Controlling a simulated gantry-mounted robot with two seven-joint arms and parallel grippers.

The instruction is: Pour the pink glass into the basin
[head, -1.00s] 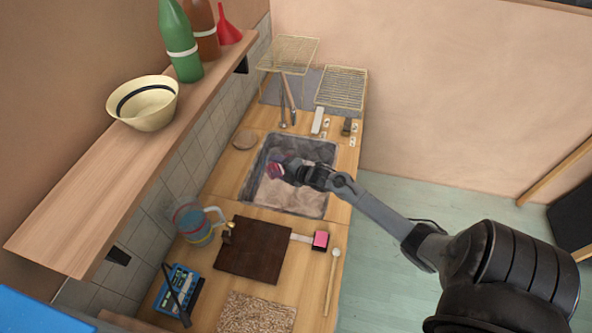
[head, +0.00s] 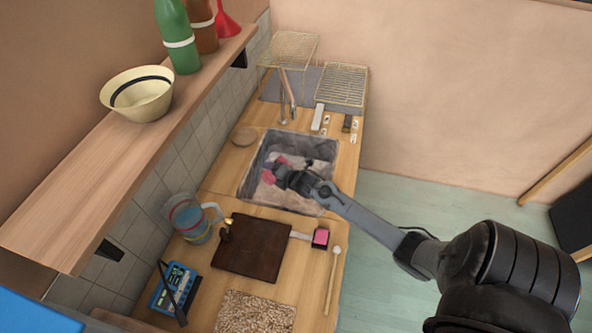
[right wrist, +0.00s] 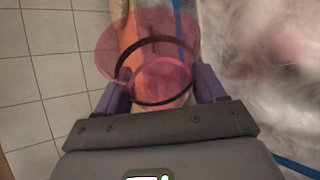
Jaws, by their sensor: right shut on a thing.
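The pink glass (head: 269,176) is see-through and is held over the left part of the grey basin (head: 297,203). My right gripper (head: 281,174) is shut on it, with the arm reaching in from the right. In the right wrist view the pink glass (right wrist: 150,45) sits between the two purple fingers of the gripper (right wrist: 161,92), and its dark ring shows. The glass looks tilted, but I cannot tell how far or whether anything is in it. The gripper and wrist hide part of the basin. My left gripper is not in view.
A tap (head: 289,95) stands behind the basin. A shelf (head: 75,205) with a bowl (head: 138,94) and bottles overhangs the left.

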